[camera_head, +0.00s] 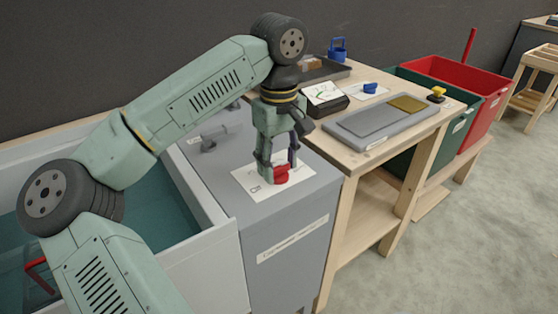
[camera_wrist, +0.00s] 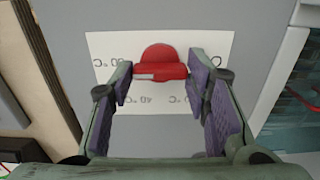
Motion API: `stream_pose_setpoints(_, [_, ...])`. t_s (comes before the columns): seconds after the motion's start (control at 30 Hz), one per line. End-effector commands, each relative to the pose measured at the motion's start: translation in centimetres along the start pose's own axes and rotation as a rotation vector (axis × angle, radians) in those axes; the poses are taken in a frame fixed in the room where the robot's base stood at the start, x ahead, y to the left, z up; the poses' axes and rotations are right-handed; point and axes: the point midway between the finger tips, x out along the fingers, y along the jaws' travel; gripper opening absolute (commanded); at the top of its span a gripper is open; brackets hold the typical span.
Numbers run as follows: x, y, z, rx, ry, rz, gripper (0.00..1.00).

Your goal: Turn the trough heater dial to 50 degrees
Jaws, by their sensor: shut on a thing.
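The red dial (camera_head: 281,175) sits on a white card (camera_head: 252,190) on top of the grey heater cabinet (camera_head: 290,215). My gripper (camera_head: 279,170) points down at it, with a finger on either side. In the wrist view the purple finger pads flank the bar of the dial (camera_wrist: 160,62), and my gripper (camera_wrist: 160,72) is shut on it. The bar lies across the picture, with a pale strip on its left front. The card (camera_wrist: 108,42) shows upside-down degree labels; one looks like 40, and others are partly hidden or hard to read.
The trough (camera_head: 195,265) with teal inside stands left of the cabinet, under my arm. A wooden bench (camera_head: 385,160) at the right holds a grey tray (camera_head: 365,125), a card with a blue knob (camera_head: 370,88) and other items. Green and red bins (camera_head: 470,75) stand beyond.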

Motion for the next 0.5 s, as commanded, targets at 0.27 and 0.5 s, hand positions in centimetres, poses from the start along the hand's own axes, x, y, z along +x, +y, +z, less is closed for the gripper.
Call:
stream_pose_setpoints(0.27, [-0.06,0.06,0.03,0.005,0.001,0.002,0.15])
stream_pose_setpoints(0.5, [-0.04,0.03,0.03,0.003,0.001,0.001,0.56])
